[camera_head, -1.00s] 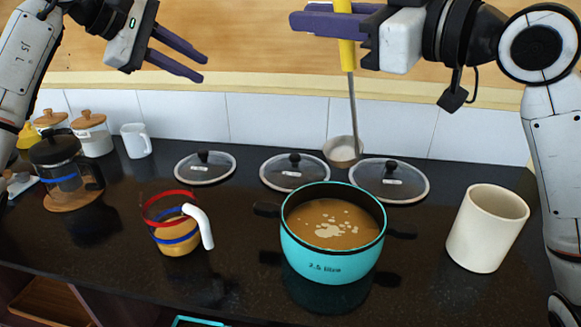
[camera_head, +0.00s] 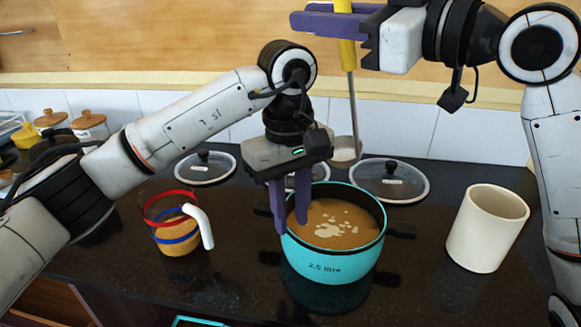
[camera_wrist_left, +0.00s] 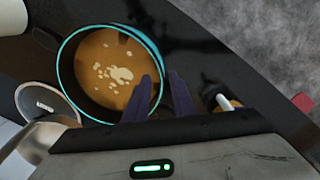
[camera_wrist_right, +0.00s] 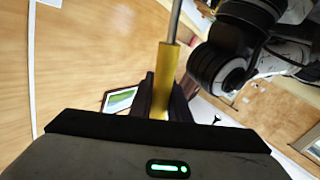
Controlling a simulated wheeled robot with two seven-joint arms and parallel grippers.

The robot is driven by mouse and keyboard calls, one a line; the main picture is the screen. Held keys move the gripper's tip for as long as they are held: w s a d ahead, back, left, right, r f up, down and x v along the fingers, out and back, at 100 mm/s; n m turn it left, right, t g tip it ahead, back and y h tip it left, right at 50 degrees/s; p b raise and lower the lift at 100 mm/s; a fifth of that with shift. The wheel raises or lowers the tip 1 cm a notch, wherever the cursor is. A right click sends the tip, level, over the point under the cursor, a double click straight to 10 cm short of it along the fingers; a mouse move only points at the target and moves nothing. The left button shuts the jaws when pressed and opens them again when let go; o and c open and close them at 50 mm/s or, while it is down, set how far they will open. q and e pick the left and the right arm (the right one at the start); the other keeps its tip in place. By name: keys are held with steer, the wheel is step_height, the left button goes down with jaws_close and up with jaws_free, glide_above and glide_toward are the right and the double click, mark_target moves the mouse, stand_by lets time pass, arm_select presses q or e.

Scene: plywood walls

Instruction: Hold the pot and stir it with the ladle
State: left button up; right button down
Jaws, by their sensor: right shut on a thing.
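The turquoise pot (camera_head: 330,262) stands on the dark counter with brown soup in it; it also shows in the left wrist view (camera_wrist_left: 63,72). My left gripper (camera_head: 291,226) is open and points down at the pot's left rim. One finger is over the soup side and the other outside the wall; whether they touch it I cannot tell. My right gripper (camera_head: 338,22) is shut on the yellow handle of the ladle (camera_head: 352,100), also seen in the right wrist view (camera_wrist_right: 168,70).
A cream cylinder (camera_head: 487,228) stands right of the pot. A glass jug with a white handle (camera_head: 197,222) stands left of it, below my left arm. Lids (camera_head: 390,180) lie along the white-tiled wall. Jars (camera_head: 90,124) stand at the back left.

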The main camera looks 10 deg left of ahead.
mark_target(293, 264)
arm_select(q)
step_height(293, 264, down, 10)
steer(key=shift+w+d+r, duration=0.1)
steer(key=shift+r, duration=0.15)
jaws_close()
stand_by(1.5)
